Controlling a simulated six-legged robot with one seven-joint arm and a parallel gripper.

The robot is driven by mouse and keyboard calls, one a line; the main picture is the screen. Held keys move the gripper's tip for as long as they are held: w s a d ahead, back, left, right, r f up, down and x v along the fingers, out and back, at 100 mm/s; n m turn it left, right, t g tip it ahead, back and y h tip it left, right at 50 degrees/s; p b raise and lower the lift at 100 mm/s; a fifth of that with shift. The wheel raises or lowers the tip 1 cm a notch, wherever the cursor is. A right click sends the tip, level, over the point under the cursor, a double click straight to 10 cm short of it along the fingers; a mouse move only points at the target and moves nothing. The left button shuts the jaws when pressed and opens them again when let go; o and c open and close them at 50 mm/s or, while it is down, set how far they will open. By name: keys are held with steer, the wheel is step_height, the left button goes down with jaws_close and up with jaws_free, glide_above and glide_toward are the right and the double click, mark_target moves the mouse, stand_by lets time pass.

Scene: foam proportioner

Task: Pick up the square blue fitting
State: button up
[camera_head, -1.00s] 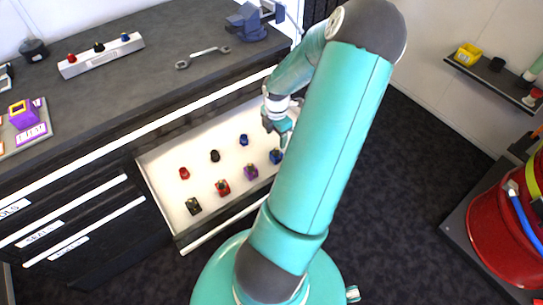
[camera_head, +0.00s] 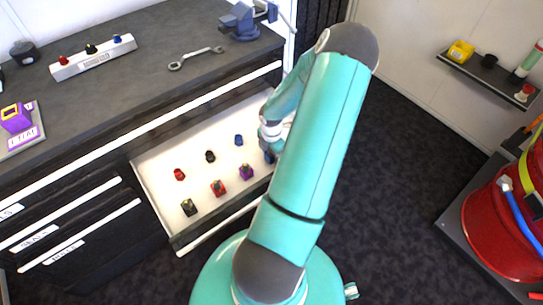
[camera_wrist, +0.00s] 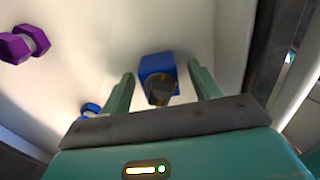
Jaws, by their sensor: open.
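The square blue fitting (camera_wrist: 155,66) stands in the open drawer, with a dark and yellowish part facing the wrist camera. In the wrist view it lies between the fingertips of my gripper (camera_wrist: 161,78), with a visible gap on both sides. My gripper is open and empty. In the head view the fitting (camera_head: 269,157) shows near the drawer's right end, partly hidden by my arm, and the fingers are mostly hidden there. A smaller blue fitting (camera_head: 238,140) stands farther back; it shows beside the left finger in the wrist view (camera_wrist: 90,108).
The open drawer (camera_head: 150,165) also holds a purple fitting (camera_head: 246,172), red fittings (camera_head: 218,188) (camera_head: 179,174) and black ones (camera_head: 189,207) (camera_head: 210,156). A wrench (camera_head: 196,58) and a vise (camera_head: 243,20) are on the counter. The drawer's wall runs right of my gripper in the wrist view.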

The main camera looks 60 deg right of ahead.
steer(key=c, duration=1.2)
steer(key=shift+r, duration=0.1)
